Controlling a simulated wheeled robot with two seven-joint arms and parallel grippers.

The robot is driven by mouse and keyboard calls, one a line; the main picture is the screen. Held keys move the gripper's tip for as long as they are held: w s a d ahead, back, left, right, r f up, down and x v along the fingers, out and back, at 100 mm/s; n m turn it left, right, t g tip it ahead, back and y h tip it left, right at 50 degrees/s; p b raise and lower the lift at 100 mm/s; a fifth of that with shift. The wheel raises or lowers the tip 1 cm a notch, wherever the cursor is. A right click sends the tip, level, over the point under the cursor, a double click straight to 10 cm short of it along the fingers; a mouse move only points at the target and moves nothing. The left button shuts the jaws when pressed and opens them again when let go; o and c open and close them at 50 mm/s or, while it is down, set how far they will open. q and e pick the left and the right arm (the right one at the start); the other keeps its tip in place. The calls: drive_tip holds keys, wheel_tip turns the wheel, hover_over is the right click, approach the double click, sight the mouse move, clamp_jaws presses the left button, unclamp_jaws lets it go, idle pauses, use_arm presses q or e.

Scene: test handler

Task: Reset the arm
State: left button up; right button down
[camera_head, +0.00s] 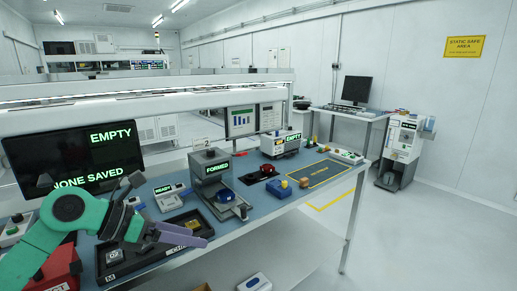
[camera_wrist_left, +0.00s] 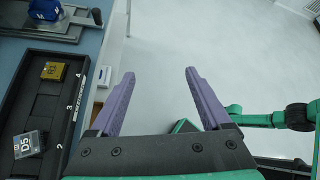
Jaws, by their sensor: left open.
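My left arm comes in from the left in the head view. Its left gripper (camera_head: 207,236), with purple fingers, is in front of the workbench (camera_head: 268,205) near a black tray (camera_head: 118,272). In the left wrist view the left gripper (camera_wrist_left: 159,73) has its fingers spread wide, with nothing between them. The pale floor shows behind the fingers, and the tray (camera_wrist_left: 62,95) is to their left. Green and black arm parts of mine show at the right of the wrist view. No right gripper jaws can be made out.
The tray holds a chip marked D5 (camera_wrist_left: 27,145) and a gold chip (camera_wrist_left: 53,71). A grey machine reading FORMED (camera_head: 212,168) stands behind it. A black monitor (camera_head: 85,155) and a red box (camera_head: 58,270) are at left.

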use_arm(q)
drive_tip(key=w+d+r+n+t+h, duration=0.2)
drive_tip(key=d+r+n+t+h, duration=0.45)
drive_tip(key=r+n+t, duration=0.3)
drive_tip(key=w+a+f+n+t+y, duration=0.25)
drive_tip(key=a+n+y, duration=0.3)
drive_tip(key=n, duration=0.35)
drive_tip(key=w+a+f+n+t+y, duration=0.1)
drive_tip(key=a+f+n+t+y, duration=0.35)
drive_tip(key=n, duration=0.45)
drive_tip(key=s+a+f+n+g+y, duration=0.2)
drive_tip(key=a+f+n+g+y, duration=0.15)
drive_tip(key=f, duration=0.35)
drive_tip(key=s+a+f+n+g+y, duration=0.1)
drive_tip(key=a+f+n+g+y, duration=0.25)
drive_tip(key=f+n, duration=0.2)
drive_tip(key=s+d+f+n+g+h, duration=0.1)
drive_tip(key=s+f+n+g, duration=0.2)
drive_tip(key=s+f+g, duration=0.5)
drive_tip(key=s+d+f+n+g, duration=0.2)
drive_tip(key=s+f+g, duration=0.1)
drive_tip(key=s+f, duration=0.8)
wheel_tip(320, 180, down, 21)
drive_tip(key=s+g, duration=0.2)
drive_tip(key=s+a+f, duration=0.3)
drive_tip(key=s+f, duration=1.3)
drive_tip(key=s, duration=0.2)
drive_tip(key=shift+f+g, duration=0.3)
drive_tip(key=shift+g, duration=0.15)
